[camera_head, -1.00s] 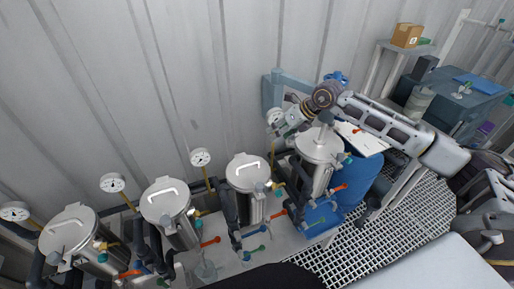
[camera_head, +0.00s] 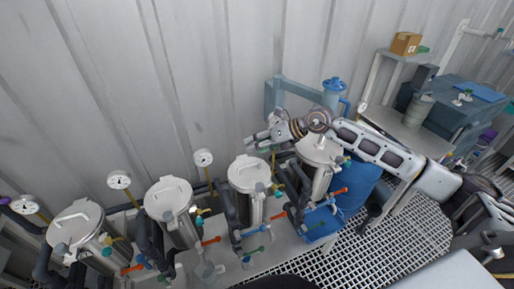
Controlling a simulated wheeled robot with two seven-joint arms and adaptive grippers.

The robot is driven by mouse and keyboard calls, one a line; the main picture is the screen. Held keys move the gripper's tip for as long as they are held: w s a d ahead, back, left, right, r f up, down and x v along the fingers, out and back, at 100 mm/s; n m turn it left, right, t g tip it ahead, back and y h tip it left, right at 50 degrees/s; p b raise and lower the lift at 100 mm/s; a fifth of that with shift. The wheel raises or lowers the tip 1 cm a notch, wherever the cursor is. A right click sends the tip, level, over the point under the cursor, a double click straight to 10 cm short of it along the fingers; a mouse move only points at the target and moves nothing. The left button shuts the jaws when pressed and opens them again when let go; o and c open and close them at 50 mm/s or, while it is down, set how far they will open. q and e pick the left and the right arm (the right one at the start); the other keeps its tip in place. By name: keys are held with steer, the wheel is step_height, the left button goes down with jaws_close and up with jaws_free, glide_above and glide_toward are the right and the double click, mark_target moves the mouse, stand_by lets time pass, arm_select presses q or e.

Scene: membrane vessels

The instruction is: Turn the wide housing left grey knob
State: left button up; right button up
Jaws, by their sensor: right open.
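Several steel membrane housings stand in a row along the wall. The rightmost housing (camera_head: 318,151) is partly covered by my right arm. The one left of it (camera_head: 248,172) has a handled lid and small coloured valve handles on its right side. I cannot make out which small part is the left grey knob. My right gripper (camera_head: 254,138) is open and empty. It points left in front of the wall, above and behind the gap between these two housings, apparently touching nothing. My left gripper is not in view.
Round gauges (camera_head: 204,158) stand on stems behind the housings. Red handles (camera_head: 211,241) and green handles (camera_head: 254,251) stick out low in front. A blue barrel (camera_head: 357,186) and a blue tray (camera_head: 318,224) are at the right. Grating floor (camera_head: 385,245) is clear.

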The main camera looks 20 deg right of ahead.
steer(key=shift+s+a+r, duration=0.15)
steer(key=shift+s+a, duration=0.05)
steer(key=shift+a, duration=0.25)
